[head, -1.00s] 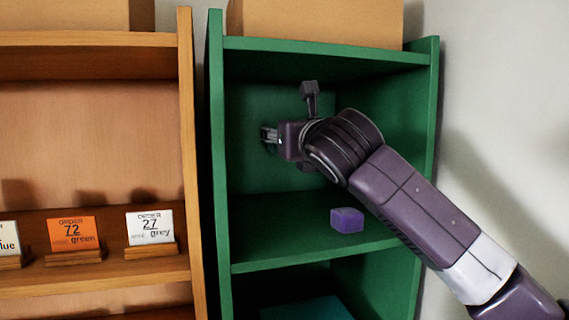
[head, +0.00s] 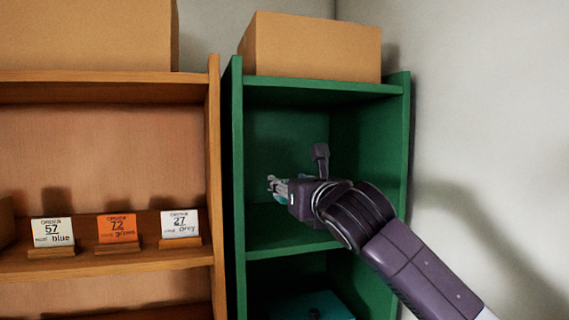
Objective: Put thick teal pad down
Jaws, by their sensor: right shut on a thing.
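My right gripper (head: 275,187) reaches into the upper compartment of the green shelf unit (head: 318,90), a little above its shelf board. It points left and is shut on a small-looking teal thing, taken to be the thick teal pad (head: 281,197). Most of the pad is hidden by the fingers and hand. I cannot tell whether the pad touches the board. My left gripper is out of view.
A flat teal thing (head: 300,304) lies in the compartment below. A cardboard box (head: 315,48) stands on top of the unit. The wooden shelf (head: 110,262) at left holds order cards, including an orange one (head: 117,228). The green side wall stands close beside the fingers.

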